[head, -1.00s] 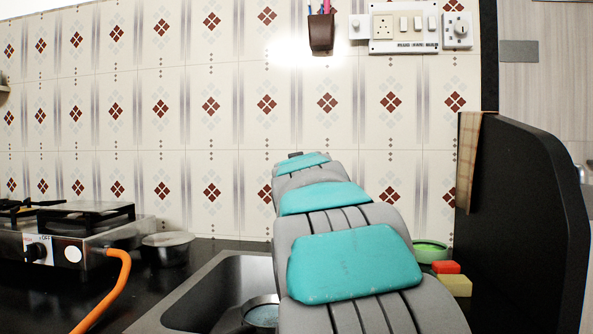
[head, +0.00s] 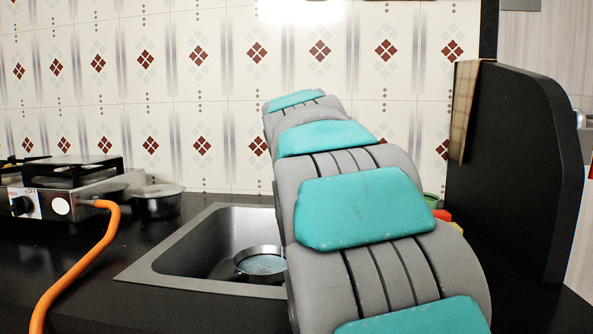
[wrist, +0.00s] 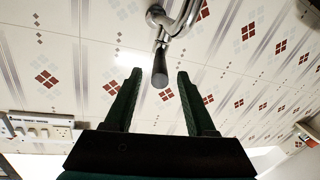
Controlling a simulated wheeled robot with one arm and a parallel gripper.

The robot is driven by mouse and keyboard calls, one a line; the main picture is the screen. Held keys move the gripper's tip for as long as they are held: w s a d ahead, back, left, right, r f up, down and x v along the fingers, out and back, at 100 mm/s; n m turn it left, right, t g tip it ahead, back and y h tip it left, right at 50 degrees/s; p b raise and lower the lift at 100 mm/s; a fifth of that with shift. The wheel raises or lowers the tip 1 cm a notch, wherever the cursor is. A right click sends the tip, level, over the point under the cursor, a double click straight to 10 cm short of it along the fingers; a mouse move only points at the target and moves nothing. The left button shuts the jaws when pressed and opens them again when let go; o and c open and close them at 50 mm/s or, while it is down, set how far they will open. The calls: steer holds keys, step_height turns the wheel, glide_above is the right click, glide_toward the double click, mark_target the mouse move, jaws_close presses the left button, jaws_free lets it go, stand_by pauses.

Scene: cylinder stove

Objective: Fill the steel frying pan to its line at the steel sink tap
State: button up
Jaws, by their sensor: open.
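The steel frying pan (head: 240,273) sits in the steel sink (head: 180,262) in the head view, with bluish water in it. My arm hides its right side, so I cannot read the water against the line. The tap (wrist: 180,22) shows at the top of the wrist view, a curved steel pipe with a dark-tipped lever (wrist: 160,78). My gripper (wrist: 159,74) is open, its two fingers on either side of the lever tip in that view. I cannot tell whether they touch it. The tap is hidden behind my arm in the head view.
A gas stove (head: 75,185) with an orange hose (head: 88,250) stands left of the sink. A metal bowl (head: 158,203) is beside it. A black partition (head: 510,170) rises on the right. A switchboard (wrist: 40,130) is on the tiled wall.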

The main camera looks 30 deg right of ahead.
steer(key=shift+p+x, duration=0.45)
steer(key=shift+x, duration=3.35)
steer(key=shift+r, duration=0.1)
jaws_close()
